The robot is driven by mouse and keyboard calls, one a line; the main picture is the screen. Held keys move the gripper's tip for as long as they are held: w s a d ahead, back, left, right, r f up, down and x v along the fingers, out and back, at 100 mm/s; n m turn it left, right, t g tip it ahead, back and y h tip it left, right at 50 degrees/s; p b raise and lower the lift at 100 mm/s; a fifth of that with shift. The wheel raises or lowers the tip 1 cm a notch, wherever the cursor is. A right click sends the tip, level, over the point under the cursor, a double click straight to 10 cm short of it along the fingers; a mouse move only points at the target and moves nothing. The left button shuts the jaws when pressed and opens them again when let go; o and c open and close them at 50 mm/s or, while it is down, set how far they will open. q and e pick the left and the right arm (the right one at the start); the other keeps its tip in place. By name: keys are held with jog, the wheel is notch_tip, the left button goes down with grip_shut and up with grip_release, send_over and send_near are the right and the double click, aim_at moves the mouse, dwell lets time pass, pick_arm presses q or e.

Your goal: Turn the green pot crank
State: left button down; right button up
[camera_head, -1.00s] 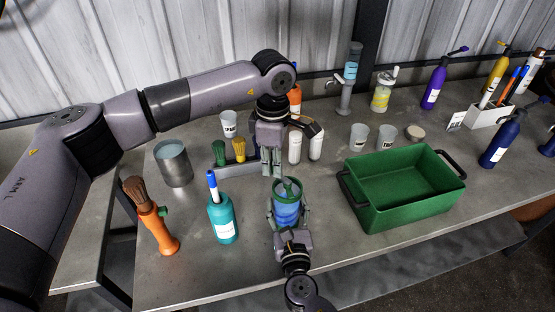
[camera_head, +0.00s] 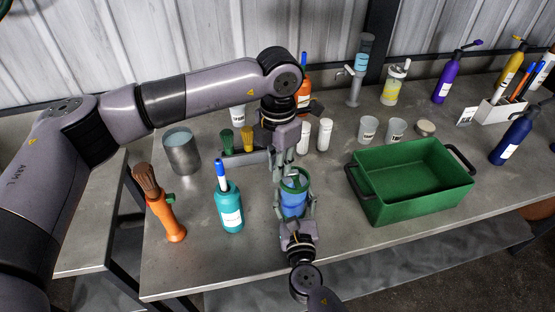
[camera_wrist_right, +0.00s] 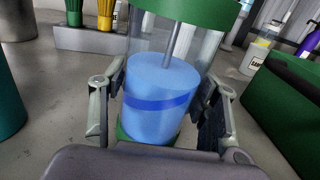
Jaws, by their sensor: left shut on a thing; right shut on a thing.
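The pot is a clear cylinder with blue contents (camera_head: 293,205) and a green top (camera_head: 295,182). It stands upright near the bench's front middle. In the right wrist view its blue contents (camera_wrist_right: 160,92) and green top (camera_wrist_right: 195,12) fill the middle, with a thin grey rod running down inside. My right gripper (camera_head: 296,210) is shut around the pot, one finger on each side. My left gripper (camera_head: 282,172) comes down from above and is shut at the pot's top, on the green crank. The fingers hide most of the crank.
A green bin (camera_head: 412,208) stands to the right of the pot. A teal bottle (camera_head: 229,208) and an orange-handled brush (camera_head: 165,212) stand to the left. A metal cup (camera_head: 182,155), a brush holder (camera_head: 247,158) and white bottles (camera_head: 324,135) are behind.

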aim_at(295, 176)
pick_arm(q)
jog(key=s+d+n, duration=0.1)
jog(key=n, duration=0.2)
jog(key=d+n, duration=0.1)
jog(key=n, duration=0.3)
jog(key=s+n, duration=0.1)
jog(key=n, duration=0.3)
jog(key=shift+s+d, duration=0.35)
jog(key=shift+d, duration=0.05)
jog(key=shift+d+n, duration=0.25)
jog(key=shift+n, duration=0.45)
jog(key=shift+d+n, duration=0.25)
jog(key=shift+n, duration=0.45)
jog(key=c, duration=1.6)
grip_release()
jog(key=shift+o, duration=0.2)
